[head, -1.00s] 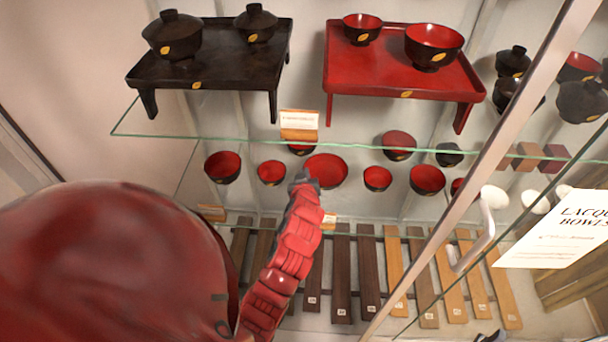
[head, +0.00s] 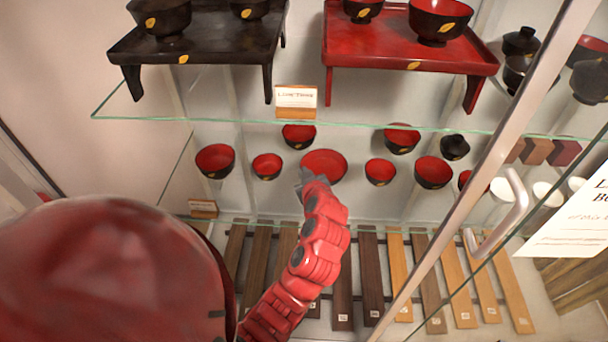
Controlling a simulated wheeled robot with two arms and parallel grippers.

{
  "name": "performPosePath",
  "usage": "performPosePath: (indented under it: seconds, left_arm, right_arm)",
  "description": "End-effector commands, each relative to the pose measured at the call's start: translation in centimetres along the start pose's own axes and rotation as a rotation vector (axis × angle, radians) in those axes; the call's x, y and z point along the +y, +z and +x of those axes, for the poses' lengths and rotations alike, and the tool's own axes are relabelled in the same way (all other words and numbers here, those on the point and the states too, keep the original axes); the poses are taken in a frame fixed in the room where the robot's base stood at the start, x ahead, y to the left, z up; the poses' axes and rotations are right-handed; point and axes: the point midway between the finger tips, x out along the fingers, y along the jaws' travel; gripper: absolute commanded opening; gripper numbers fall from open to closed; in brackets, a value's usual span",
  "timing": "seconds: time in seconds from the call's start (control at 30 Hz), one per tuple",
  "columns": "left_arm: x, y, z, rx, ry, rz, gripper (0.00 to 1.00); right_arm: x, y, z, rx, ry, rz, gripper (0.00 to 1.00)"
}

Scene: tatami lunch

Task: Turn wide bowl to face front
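The wide bowl (head: 325,163), red inside and shallow, stands on the lower glass shelf of the cabinet, in the middle of the head view. My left gripper (head: 304,182) is at its front left edge and overlaps the lower left of the bowl in the picture. The grey fingers are small and partly hidden by my red wrist, so I cannot tell whether they are open or shut or touch the bowl. Any leaf mark on the bowl's front is not visible. My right gripper is not in view.
Small red-and-black bowls stand close by, at left (head: 266,166) and right (head: 380,172). Above, a glass shelf carries a black tray table (head: 200,45) and a red one (head: 400,55). A metal-framed glass door (head: 490,165) stands at right. Wooden strips (head: 342,270) lie below.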

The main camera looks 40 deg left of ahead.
Motion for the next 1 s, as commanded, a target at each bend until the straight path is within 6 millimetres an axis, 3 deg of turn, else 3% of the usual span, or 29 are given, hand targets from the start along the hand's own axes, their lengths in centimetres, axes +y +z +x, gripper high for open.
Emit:
performPosePath:
  seconds: [0.83,1.0]
  left_arm:
    - [-0.14,0.51,0.28,0.001,0.001,0.000,0.00]
    - [-0.12,0.43,0.24,0.001,0.001,0.001,0.32]
  right_arm:
    - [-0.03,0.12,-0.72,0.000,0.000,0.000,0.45]
    - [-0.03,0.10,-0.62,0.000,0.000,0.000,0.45]
